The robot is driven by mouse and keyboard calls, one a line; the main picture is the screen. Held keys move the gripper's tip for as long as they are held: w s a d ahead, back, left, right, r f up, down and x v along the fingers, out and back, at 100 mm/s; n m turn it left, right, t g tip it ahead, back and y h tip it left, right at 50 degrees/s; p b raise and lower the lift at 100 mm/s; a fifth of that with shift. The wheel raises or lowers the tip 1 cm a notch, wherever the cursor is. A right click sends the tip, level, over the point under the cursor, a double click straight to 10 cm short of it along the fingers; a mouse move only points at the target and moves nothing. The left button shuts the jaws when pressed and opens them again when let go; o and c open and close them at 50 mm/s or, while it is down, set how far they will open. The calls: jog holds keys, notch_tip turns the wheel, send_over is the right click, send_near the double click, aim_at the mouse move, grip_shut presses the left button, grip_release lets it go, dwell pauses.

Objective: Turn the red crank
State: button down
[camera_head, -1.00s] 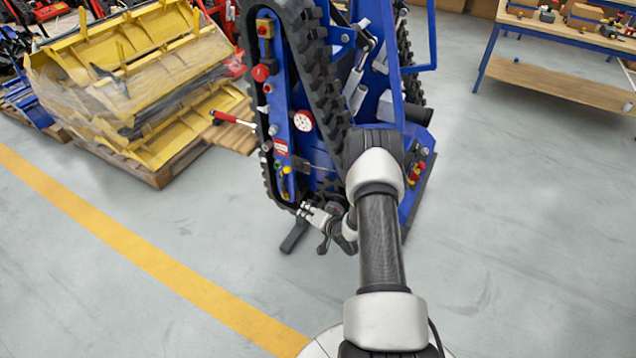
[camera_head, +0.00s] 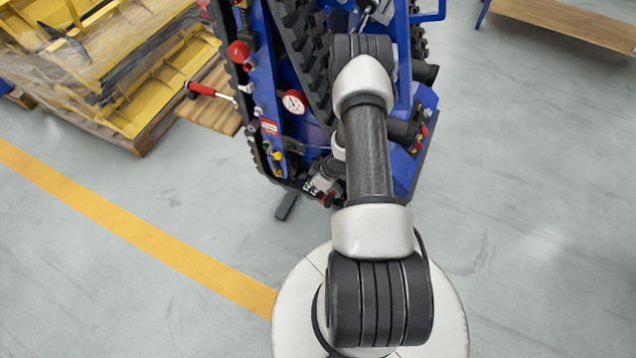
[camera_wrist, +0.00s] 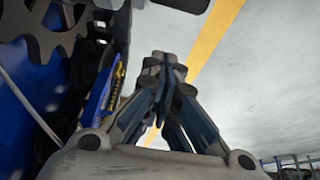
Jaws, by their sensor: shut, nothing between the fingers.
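The red crank (camera_head: 208,91) sticks out to the left from the side of a blue tracked carrier (camera_head: 266,98). It has a red grip on a pale metal arm. My gripper (camera_head: 318,184) is low at the carrier's lower end in the head view, below and to the right of the crank, partly hidden by my arm and not touching the crank. In the wrist view my gripper (camera_wrist: 160,75) has its fingers together and holds nothing. The crank is not recognisable in the wrist view.
A red knob (camera_head: 238,52) and a white-faced dial (camera_head: 294,102) sit on the carrier near the crank. Yellow parts on a wooden pallet (camera_head: 140,140) stand at left. A yellow floor line (camera_head: 130,225) crosses open floor. A bench shelf (camera_head: 570,22) is at upper right.

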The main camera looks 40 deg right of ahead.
aim_at(328, 199)
jog(key=shift+s+d+f+b, duration=0.25)
jog(key=shift+s+d+f, duration=0.1)
jog(key=shift+s+f, duration=0.3)
jog(key=shift+s+d+f+b, duration=0.25)
jog(key=shift+s+f, duration=0.25)
jog(key=shift+s, duration=0.25)
jog(key=shift+s+d, duration=0.1)
jog(key=shift+s+d+t, duration=0.1)
jog(key=shift+s+t, duration=0.15)
jog(key=shift+t, duration=0.15)
jog(key=shift+s+t+b, duration=0.2)
jog(key=shift+t+b, duration=0.1)
jog(key=shift+b, duration=0.1)
